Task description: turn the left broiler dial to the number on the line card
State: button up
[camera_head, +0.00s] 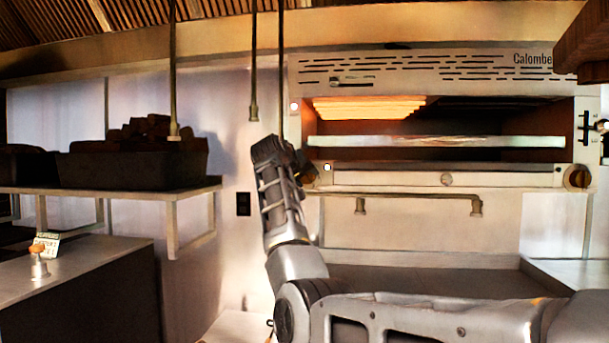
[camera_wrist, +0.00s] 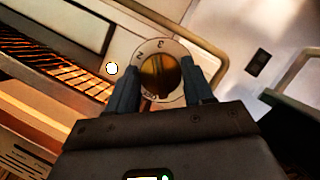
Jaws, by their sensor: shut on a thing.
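The left broiler dial (camera_wrist: 159,74) is a round brass knob on a pale face with the numbers 2 and 3 showing near the top of the wrist view. My gripper (camera_wrist: 160,88) is shut on the dial, with a dark finger on either side of it. In the head view my gripper (camera_head: 298,165) is at the left end of the broiler front (camera_head: 430,179), and it mostly hides the dial. The line card (camera_head: 47,245) stands in a small holder on the counter at the lower left; its writing is too small to read.
The broiler's heating element (camera_head: 368,108) glows. A second dial (camera_head: 577,178) is at its right end. A handle bar (camera_head: 415,198) runs below. A shelf (camera_head: 150,191) with a dark bin (camera_head: 130,168) is at left. Thin rods (camera_head: 253,60) hang from above near my gripper.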

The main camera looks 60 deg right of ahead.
jog(key=shift+m, duration=0.4)
jog(key=shift+f+t, duration=0.1)
jog(key=shift+t, duration=0.2)
jog(key=o, duration=1)
jog(key=shift+b+v, duration=0.5)
jog(key=shift+v, duration=3.35)
